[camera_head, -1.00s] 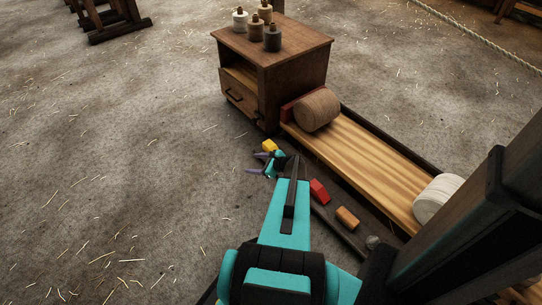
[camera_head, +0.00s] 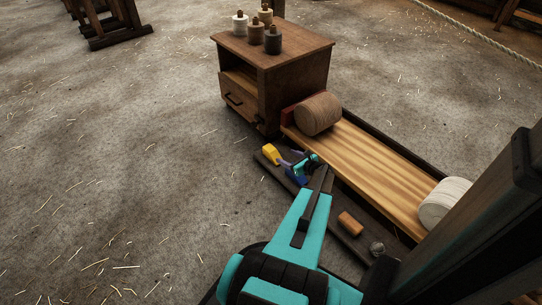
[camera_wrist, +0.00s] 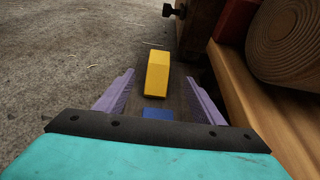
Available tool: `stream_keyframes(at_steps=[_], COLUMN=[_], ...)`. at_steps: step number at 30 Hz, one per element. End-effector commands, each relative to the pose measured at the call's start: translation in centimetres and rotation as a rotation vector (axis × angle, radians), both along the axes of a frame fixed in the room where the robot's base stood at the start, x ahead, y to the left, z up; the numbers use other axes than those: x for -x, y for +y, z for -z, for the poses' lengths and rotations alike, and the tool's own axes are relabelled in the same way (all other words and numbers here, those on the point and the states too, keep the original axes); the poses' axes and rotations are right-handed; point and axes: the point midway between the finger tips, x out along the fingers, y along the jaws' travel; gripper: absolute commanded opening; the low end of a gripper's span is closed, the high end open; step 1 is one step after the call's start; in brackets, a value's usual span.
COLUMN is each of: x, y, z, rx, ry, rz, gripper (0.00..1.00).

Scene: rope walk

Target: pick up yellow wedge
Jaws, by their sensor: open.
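The yellow wedge (camera_head: 270,154) lies on a narrow dark board (camera_head: 269,164) beside the wooden bench. In the wrist view the yellow wedge (camera_wrist: 157,73) stands ahead of my gripper, roughly centred between its fingers. My gripper (camera_head: 292,166) is open, with its two purple fingers (camera_wrist: 158,98) spread apart and nothing between the tips. It is short of the wedge, over a blue block (camera_head: 297,179). The blue block (camera_wrist: 158,113) also shows in the wrist view, partly cut off by my gripper's body.
An orange block (camera_head: 350,223) and a small grey round thing (camera_head: 377,248) lie farther along the board. The wooden bench (camera_head: 365,160) with a wooden roll (camera_head: 318,113) runs close on the right. A cabinet (camera_head: 288,85) stands behind. The floor to the left is open.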

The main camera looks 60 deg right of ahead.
Motion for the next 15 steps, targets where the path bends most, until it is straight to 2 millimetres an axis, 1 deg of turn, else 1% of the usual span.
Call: stream_keyframes(at_steps=[5,15], x=[-1.8,-6.0], y=[-0.6,-2.0], z=[1.0,2.8], rx=[0.001,0.0], ry=[0.0,-0.001], rz=[-0.001,-0.002], gripper=[0.62,0.62])
